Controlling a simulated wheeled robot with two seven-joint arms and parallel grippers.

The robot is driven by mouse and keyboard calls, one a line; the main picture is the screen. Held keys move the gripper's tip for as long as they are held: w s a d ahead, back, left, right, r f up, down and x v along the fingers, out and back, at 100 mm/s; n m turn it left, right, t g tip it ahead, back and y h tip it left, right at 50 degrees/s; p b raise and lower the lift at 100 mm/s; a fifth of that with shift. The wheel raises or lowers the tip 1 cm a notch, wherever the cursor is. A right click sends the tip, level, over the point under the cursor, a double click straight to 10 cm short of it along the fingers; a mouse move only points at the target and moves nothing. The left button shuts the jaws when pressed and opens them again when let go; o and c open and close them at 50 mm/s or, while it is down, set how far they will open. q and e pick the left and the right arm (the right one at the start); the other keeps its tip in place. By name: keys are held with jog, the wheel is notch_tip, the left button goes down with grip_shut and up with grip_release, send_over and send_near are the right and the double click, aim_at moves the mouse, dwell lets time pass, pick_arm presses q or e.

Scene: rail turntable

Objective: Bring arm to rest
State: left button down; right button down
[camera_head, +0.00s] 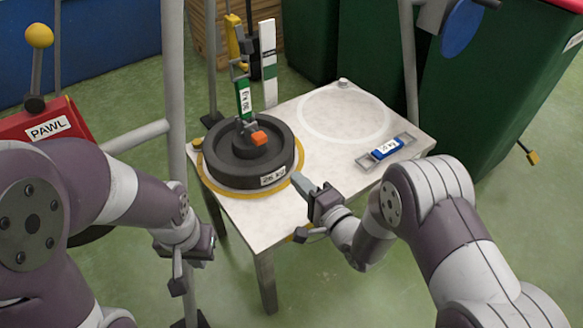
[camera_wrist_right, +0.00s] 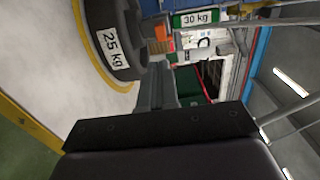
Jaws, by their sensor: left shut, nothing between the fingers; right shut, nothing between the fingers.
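My right gripper (camera_head: 303,187) is shut and empty, just off the front right side of a black round weight (camera_head: 222,160) marked 25 kg. In the right wrist view its closed fingers (camera_wrist_right: 155,88) point past the weight (camera_wrist_right: 112,45), with no object between them. I cannot tell whether they touch the weight. My left gripper (camera_head: 178,279) is low at the left, in front of the table near a grey post. It looks shut and empty, and its fingers are small and partly hidden by the wrist.
The weight sits inside a yellow ring on the white table (camera_head: 320,170). A white circle (camera_head: 343,113) at the back right is bare. A blue block (camera_head: 386,149) lies on a grey plate. Grey posts (camera_head: 174,80) and the red PAWL box (camera_head: 45,125) stand near my left arm.

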jog(key=shift+s+d, duration=0.1)
jog(key=shift+s, duration=0.05)
dwell(0.3)
jog(key=w+d+f+n+g+h, duration=0.1)
jog(key=d+n+g+h, duration=0.3)
jog(key=d+h, duration=0.35)
jog(key=s+d+r+n+g+h+p, duration=0.15)
jog(key=s+d+n+g, duration=0.3)
jog(key=s, duration=0.55)
jog(key=s+d+r+n+g+h+p, duration=0.1)
jog(key=s+d+r+n+g+h, duration=0.3)
jog(key=s, duration=0.6)
notch_tip(320, 180, up, 33)
jog(key=m+y+p, duration=0.1)
jog(key=y+p, duration=0.1)
jog(key=p, duration=3.2)
jog(key=shift+w+d+f+g+p, duration=0.2)
jog(key=shift+w+d+g+p, duration=0.15)
jog(key=shift+w+p, duration=0.05)
